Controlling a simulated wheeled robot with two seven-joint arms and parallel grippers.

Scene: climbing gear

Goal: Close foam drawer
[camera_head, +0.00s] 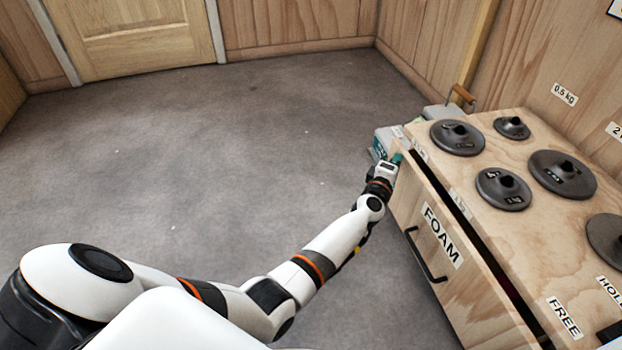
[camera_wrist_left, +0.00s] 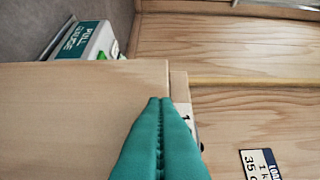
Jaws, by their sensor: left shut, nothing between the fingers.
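The wooden drawer front labelled FOAM (camera_head: 475,297) has a black bar handle (camera_head: 424,257). It stands slightly out from the cabinet (camera_head: 535,222), with a dark gap along its top edge. My left gripper (camera_head: 397,158) is at the far end of the drawer front, near its upper corner. In the left wrist view its teal fingers (camera_wrist_left: 161,103) are together with nothing between them. They overlap the edge of a pale wooden panel (camera_wrist_left: 80,95); I cannot tell whether they touch it. My right gripper is not in view.
Several dark round weights, one of them here (camera_head: 457,138), sit on the cabinet top. A grey and teal box labelled PULL GAUGE (camera_wrist_left: 88,41) is beyond the gripper. Open grey floor (camera_head: 230,150) lies left of the cabinet.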

